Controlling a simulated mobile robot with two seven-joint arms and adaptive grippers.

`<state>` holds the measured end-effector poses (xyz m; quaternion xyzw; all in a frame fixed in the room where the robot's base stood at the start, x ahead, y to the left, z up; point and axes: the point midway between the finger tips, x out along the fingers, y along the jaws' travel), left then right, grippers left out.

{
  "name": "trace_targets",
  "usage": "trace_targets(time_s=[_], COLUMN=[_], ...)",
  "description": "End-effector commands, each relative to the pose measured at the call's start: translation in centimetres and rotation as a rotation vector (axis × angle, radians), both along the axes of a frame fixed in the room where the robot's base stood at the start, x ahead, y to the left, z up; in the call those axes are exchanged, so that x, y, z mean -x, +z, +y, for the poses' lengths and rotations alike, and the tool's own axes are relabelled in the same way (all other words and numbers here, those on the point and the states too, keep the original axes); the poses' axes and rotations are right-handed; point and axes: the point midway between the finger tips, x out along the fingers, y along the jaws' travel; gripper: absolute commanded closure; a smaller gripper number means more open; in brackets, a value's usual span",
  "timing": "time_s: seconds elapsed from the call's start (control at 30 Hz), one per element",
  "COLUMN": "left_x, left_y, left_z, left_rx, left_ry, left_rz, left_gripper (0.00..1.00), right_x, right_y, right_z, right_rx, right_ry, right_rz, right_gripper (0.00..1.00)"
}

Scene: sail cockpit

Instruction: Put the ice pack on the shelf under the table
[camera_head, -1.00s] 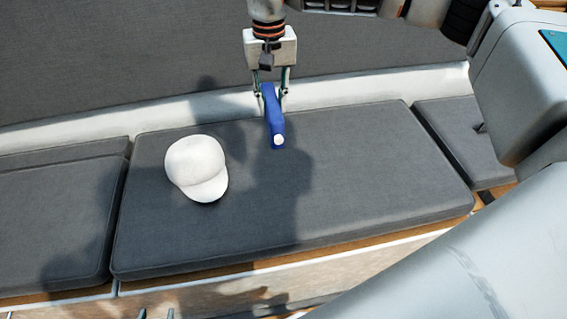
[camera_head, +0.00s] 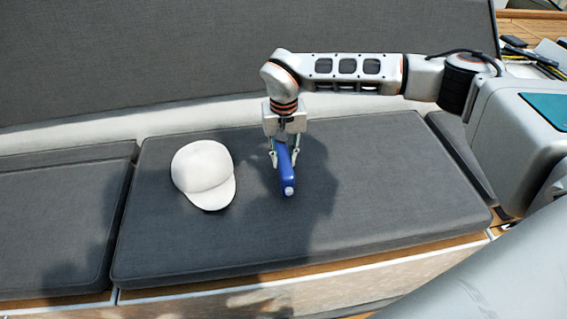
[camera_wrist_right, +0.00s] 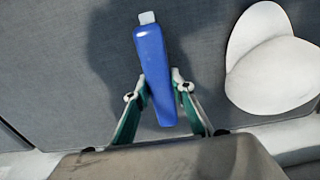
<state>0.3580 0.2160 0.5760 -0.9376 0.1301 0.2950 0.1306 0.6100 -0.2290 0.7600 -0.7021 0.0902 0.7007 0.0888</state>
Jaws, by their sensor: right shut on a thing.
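The ice pack (camera_head: 287,172) is a slim blue block with a pale cap at one end. My right gripper (camera_head: 285,162) is shut on it near its far end. The capped end points toward the front of the seat. In the right wrist view, the ice pack (camera_wrist_right: 152,65) sits between the two fingers of the right gripper (camera_wrist_right: 162,88), with the cap pointing away from the palm. It is over the grey seat cushion (camera_head: 380,180); I cannot tell how high. No table or shelf is in view. My left gripper is not in view.
A white cap (camera_head: 203,174) lies on the cushion to the left of the ice pack; it also shows in the right wrist view (camera_wrist_right: 275,65). A tall grey backrest (camera_head: 150,55) stands behind the seat. The cushion's right part is free.

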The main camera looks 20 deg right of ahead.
Motion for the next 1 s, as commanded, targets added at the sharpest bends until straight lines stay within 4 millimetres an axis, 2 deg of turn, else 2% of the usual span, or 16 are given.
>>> trace_targets(time_s=[0.03,0.13,0.53,0.57,0.6,0.63,1.0], left_x=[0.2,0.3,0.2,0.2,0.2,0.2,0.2], left_y=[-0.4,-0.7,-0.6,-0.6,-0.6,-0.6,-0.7], left_z=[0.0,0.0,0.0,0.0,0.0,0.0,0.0], left_rx=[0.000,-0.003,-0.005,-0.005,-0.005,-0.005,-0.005], left_ry=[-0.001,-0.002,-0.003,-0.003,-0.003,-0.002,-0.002], left_rz=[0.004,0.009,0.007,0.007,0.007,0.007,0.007], left_gripper=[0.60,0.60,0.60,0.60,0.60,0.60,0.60], right_x=[0.1,0.1,0.0,0.1,0.1,0.1,0.0], right_y=[-1.2,-2.5,-2.7,-2.9,-2.8,-2.8,-2.6], right_z=[0.0,0.1,0.0,0.0,0.0,0.0,0.0], right_rx=[0.000,-0.001,0.000,0.000,0.000,0.000,0.000], right_ry=[0.000,0.001,0.000,0.000,0.000,0.000,0.001], right_rz=[0.005,0.005,0.001,0.002,0.002,0.002,0.001], right_gripper=[1.00,1.00,1.00,0.74,0.64,0.60,0.60])
